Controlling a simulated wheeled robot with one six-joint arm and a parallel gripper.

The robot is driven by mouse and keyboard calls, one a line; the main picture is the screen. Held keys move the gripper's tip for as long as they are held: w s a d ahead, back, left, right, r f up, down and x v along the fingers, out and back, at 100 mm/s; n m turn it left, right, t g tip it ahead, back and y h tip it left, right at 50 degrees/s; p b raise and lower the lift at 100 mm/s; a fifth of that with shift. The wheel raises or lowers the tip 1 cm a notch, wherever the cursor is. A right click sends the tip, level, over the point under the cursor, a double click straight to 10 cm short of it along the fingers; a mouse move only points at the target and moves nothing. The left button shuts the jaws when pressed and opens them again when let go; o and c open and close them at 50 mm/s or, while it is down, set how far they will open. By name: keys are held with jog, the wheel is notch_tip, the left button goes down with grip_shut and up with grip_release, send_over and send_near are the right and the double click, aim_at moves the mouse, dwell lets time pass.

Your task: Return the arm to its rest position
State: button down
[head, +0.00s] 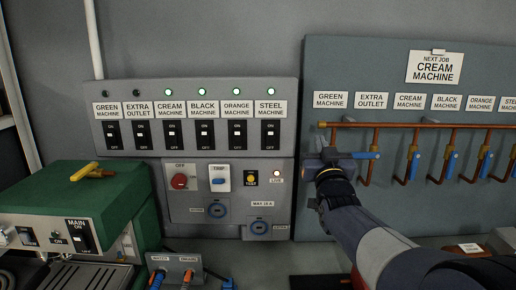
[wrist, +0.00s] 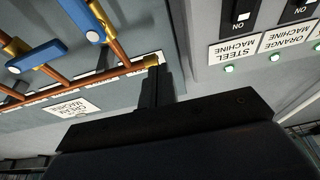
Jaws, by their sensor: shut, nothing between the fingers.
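My gripper (head: 330,148) is at the left end of the copper pipe (head: 430,125) on the right-hand board, with the arm reaching in from the lower right. In the wrist view its dark fingers (wrist: 155,88) are together and empty, close to the brass pipe end (wrist: 152,60). I cannot tell whether they touch it.
The left switch panel (head: 195,90) has green lamps lit over cream, black, orange and steel; green and extra outlet are dark. A "NEXT JOB CREAM MACHINE" card (head: 435,67) hangs on the board. A green machine (head: 90,200) stands lower left. Plugs (head: 180,268) sit at the bottom.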

jog(key=b+v, duration=0.2)
jog(key=v, duration=0.5)
jog(key=shift+s, duration=0.4)
jog(key=shift+f, duration=0.15)
